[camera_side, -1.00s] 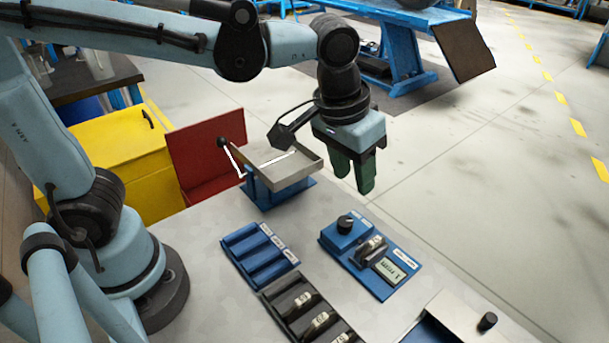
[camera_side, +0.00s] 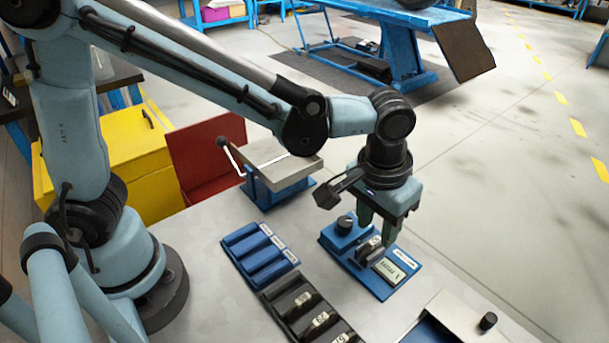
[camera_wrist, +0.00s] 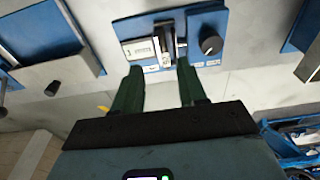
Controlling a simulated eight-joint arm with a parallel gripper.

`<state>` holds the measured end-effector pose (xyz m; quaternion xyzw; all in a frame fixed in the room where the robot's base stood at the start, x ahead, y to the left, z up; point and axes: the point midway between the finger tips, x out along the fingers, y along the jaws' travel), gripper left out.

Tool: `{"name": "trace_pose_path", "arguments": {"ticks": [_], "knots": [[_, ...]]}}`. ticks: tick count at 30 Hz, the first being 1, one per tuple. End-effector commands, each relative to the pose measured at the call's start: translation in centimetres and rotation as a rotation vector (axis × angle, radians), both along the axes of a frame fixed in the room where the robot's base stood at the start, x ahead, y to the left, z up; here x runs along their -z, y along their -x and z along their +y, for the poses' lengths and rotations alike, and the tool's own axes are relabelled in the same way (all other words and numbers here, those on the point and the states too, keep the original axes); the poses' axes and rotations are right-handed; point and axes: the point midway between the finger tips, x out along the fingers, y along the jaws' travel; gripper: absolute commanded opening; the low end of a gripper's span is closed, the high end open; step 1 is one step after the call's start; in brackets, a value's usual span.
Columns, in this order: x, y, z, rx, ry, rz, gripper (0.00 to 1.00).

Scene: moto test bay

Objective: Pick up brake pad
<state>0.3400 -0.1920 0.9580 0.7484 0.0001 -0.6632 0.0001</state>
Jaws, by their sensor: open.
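A brake pad (camera_side: 369,250) stands upright in a holder on the blue gauge fixture (camera_side: 330,240), between a black knob and a small display. My gripper (camera_side: 377,226) is open, with its green fingers pointing down just above and around this pad in the side view, which partly hides it. In the wrist view the pad (camera_wrist: 166,46) lies ahead of the open, empty fingers of my gripper (camera_wrist: 158,75), closer to the right finger. I cannot tell whether a finger touches it. More pads (camera_side: 299,306) sit in the slots of a black rack (camera_side: 279,287).
A blue rack (camera_side: 240,233) with empty slots stands left of the fixture. A metal-topped blue stand with a lever (camera_side: 290,168) is behind. A grey box with a black knob (camera_side: 488,321) is at the front right. Bare table lies between the racks and fixture.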

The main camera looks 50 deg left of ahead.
Motion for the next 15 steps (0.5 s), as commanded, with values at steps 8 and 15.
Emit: {"name": "trace_pose_path", "arguments": {"ticks": [8,15], "knots": [[2.8,-1.1,0.7,-0.002,0.000,0.000,0.41],[4.9,-1.3,0.7,0.000,0.000,0.000,0.41]]}}
